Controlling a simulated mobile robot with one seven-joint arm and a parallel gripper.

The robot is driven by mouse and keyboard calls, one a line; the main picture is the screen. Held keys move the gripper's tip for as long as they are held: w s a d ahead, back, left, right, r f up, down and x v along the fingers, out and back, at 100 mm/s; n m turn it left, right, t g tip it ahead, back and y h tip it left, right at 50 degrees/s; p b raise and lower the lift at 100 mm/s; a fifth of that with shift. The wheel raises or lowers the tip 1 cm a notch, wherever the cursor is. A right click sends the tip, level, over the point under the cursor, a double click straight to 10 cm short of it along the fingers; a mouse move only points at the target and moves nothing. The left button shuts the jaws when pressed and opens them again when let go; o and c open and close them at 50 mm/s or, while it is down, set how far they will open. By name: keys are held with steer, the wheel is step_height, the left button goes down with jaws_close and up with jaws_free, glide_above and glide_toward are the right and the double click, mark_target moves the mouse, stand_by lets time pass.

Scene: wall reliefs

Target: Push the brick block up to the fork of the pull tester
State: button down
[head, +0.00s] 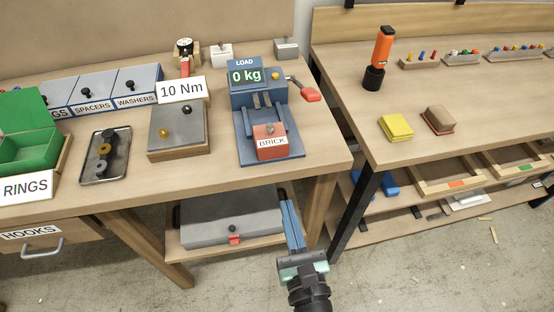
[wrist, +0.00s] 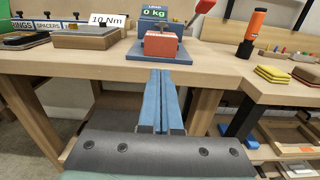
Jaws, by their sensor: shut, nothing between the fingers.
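The brick block (head: 271,142) is red with a white BRICK label and a small knob on top. It sits at the front of the blue pull tester (head: 246,133), whose display reads 0 kg. The grey fork (head: 262,100) is behind the block, with a gap between them. The block also shows in the wrist view (wrist: 160,45), where it hides the fork. My gripper (head: 288,208) has long blue fingers, shut and empty. It is in front of the bench's front edge, below the block and apart from it. In the wrist view the fingers (wrist: 160,75) point towards the tester.
Left of the tester stand a 10 Nm block (head: 178,132), a dark tray (head: 104,156) and a green box (head: 28,145). A red lever (head: 311,95) sticks out at the tester's right. A grey case (head: 232,219) lies on the shelf below. A second bench (head: 480,110) stands at right.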

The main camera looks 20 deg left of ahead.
glide_toward(269, 140)
steer(key=w+f, duration=0.1)
steer(key=w+a, duration=0.1)
steer(key=w, duration=0.1)
steer(key=w+a+f, duration=0.1)
steer(key=shift+w+a+f, duration=0.15)
steer(key=shift+w+f, duration=0.05)
steer(key=shift+f, duration=0.1)
steer(key=b+x, duration=0.1)
steer(key=x, duration=0.6)
steer(key=shift+w+a, duration=0.15)
steer(key=shift+a, duration=0.05)
